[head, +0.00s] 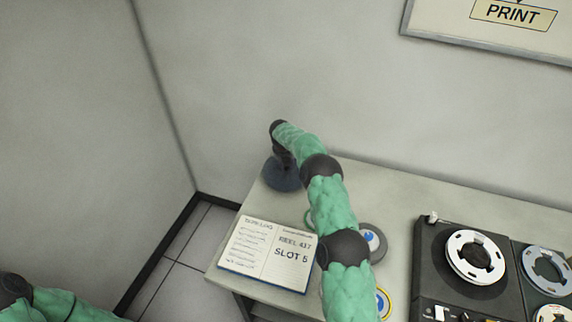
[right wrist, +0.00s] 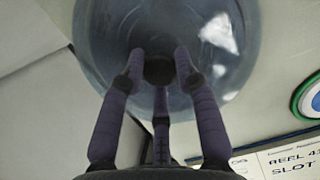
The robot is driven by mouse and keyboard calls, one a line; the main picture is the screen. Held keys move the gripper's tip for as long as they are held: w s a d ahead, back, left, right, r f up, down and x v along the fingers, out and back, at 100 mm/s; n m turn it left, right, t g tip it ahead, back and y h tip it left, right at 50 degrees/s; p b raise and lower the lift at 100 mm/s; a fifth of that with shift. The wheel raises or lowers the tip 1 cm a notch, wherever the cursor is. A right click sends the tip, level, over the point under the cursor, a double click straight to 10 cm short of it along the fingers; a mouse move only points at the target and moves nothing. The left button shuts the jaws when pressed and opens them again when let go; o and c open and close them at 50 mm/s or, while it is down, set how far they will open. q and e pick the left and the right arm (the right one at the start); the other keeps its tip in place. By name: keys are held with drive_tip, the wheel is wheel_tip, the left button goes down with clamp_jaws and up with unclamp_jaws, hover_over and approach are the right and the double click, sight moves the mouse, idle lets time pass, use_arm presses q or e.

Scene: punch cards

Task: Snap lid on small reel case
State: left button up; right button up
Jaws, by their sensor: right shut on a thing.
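A round, bluish, see-through lid (head: 283,178) is at the far left end of the table, by the wall. My right gripper (head: 281,158) is over it. In the right wrist view, the fingers of my right gripper (right wrist: 160,66) are closed around the dark knob (right wrist: 159,71) at the middle of the lid (right wrist: 105,45). I cannot tell whether the lid touches the table or what lies under it. A grey round case with a blue and white centre (head: 373,238) lies partly behind my right arm. My left gripper is outside the view; only its arm shows at bottom left.
An open logbook (head: 266,255) reading "REEL 437 SLOT 5" lies at the table's front left. A green-rimmed disc (right wrist: 308,102) and a yellow-rimmed disc (head: 383,302) lie near my right arm. A tape machine (head: 428,262) stands right. The table (head: 400,190) is bare along the wall.

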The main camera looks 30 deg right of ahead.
drive_tip(key=shift+f, duration=0.3)
drive_tip(key=o, duration=1.1)
drive_tip(key=shift+c, duration=0.4)
drive_tip(key=shift+c, duration=0.7)
drive_tip(key=shift+r+p, duration=1.6)
drive_tip(key=shift+r, duration=1.95)
